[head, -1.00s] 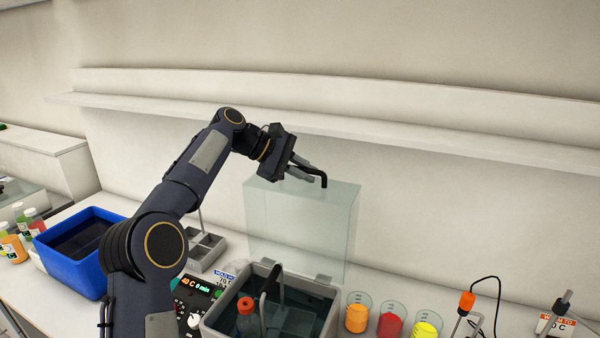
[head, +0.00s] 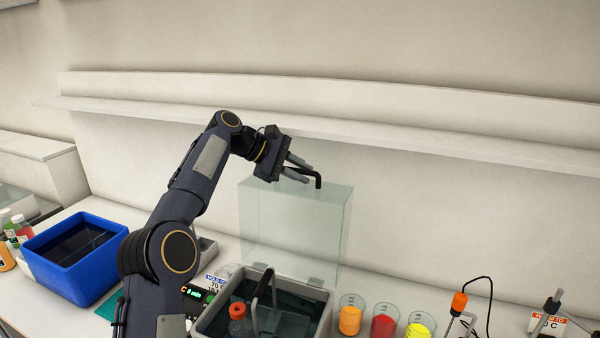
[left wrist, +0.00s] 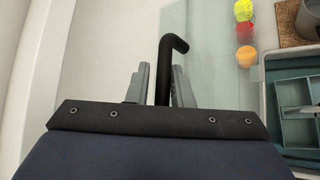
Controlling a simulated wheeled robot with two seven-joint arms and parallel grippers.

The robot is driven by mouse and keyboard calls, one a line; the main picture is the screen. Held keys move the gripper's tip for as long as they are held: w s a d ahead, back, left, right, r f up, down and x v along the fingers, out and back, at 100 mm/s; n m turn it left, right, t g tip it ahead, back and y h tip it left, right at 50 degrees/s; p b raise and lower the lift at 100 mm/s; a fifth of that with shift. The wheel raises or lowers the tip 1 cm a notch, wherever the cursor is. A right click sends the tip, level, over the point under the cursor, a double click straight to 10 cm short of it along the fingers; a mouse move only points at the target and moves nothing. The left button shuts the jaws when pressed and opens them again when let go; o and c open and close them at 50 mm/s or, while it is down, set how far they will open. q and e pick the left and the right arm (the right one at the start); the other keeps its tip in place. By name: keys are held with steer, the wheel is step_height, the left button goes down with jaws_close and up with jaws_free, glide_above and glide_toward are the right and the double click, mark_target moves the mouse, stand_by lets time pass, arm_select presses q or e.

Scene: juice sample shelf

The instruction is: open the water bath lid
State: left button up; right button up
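The water bath (head: 213,314) is a grey tank at the bottom middle of the head view, with dark water inside. Its clear lid (head: 297,225) stands upright at the tank's back edge. A bent black handle (head: 318,181) sticks out at the lid's top; it also shows in the left wrist view (left wrist: 163,72). My left gripper (head: 304,171) is at the handle. Its two fingers are apart, one on each side of the handle, with a gap visible beside it. My right gripper is not in view.
A red-capped bottle (head: 237,318) and a black-handled rack (head: 262,290) are in the bath. Beakers of orange (head: 350,318), red (head: 383,324) and yellow (head: 418,331) liquid stand to its right. A blue tub (head: 75,275) stands left. A wall shelf (head: 350,138) runs behind my arm.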

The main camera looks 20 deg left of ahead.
arm_select(q)
steer(key=shift+f, duration=0.2)
steer(key=v, duration=0.6)
steer(key=shift+a+r, duration=0.15)
steer(key=shift+a, duration=0.15)
steer(key=shift+s+a+r, duration=0.2)
steer(key=shift+s+r, duration=0.1)
steer(key=shift+r, duration=0.15)
steer(key=shift+a, duration=0.15)
steer(key=shift+s+a, duration=0.1)
